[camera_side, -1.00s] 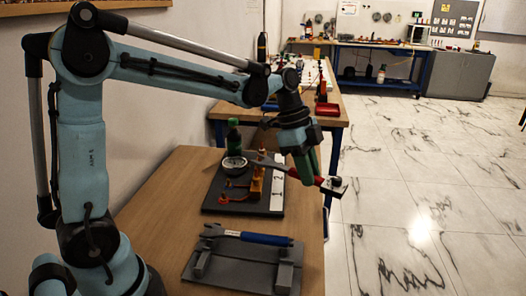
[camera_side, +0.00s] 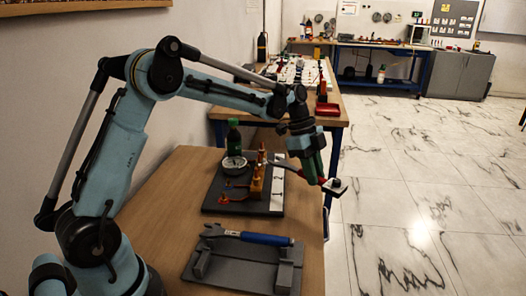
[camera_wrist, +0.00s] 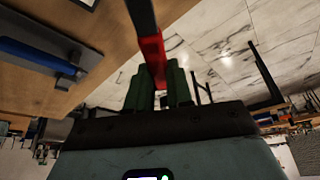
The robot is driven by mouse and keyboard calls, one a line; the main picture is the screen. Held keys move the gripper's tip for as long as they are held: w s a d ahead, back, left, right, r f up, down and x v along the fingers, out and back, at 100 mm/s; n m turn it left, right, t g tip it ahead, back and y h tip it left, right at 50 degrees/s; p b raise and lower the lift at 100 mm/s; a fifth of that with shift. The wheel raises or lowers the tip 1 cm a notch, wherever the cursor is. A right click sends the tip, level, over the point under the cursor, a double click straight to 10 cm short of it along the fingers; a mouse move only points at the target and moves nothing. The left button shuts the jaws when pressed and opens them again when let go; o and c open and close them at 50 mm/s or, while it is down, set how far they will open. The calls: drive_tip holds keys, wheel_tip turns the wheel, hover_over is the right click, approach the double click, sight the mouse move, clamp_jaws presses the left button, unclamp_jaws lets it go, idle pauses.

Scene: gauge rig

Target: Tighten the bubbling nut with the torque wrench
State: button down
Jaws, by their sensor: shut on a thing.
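My gripper (camera_side: 312,170) has green fingers and is shut on a red-handled tool (camera_side: 327,184). The tool slants down to the right, past the table's right edge, and ends in a dark block. In the wrist view the red part (camera_wrist: 152,58) sits between the fingers (camera_wrist: 160,86). A blue-handled wrench (camera_side: 265,239) lies on a grey cradle (camera_side: 230,272) at the front of the table. The gauge rig stands behind it: a dark plate (camera_side: 225,208), a round white gauge (camera_side: 234,162) and an orange block (camera_side: 256,182). Bubbling and single nuts are too small to tell.
A green bottle (camera_side: 234,137) stands behind the gauge. A white strip (camera_side: 278,190) numbered 1 and 2 lies along the plate's right side. The wooden table (camera_side: 150,215) is bare at the left. Another bench (camera_side: 335,105) with a red item stands behind; marble floor lies to the right.

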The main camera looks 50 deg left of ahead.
sight(292, 167)
drive_tip(key=shift+f, duration=0.1)
drive_tip(key=shift+s+a+f, duration=0.1)
drive_tip(key=shift+a+f, duration=0.25)
drive_tip(key=shift+f, duration=0.5)
drive_tip(key=shift+s+a+f, duration=0.1)
drive_tip(key=shift+a+f, duration=0.25)
drive_tip(key=shift+f, duration=0.45)
drive_tip(key=shift+a, duration=0.15)
drive_tip(key=shift+s+a, duration=0.2)
drive_tip(key=shift+a, duration=0.8)
drive_tip(key=shift+s+a, duration=0.2)
drive_tip(key=shift+a, duration=0.8)
idle(0.5)
drive_tip(key=c, duration=1.5)
unclamp_jaws()
drive_tip(key=shift+c, duration=0.2)
clamp_jaws()
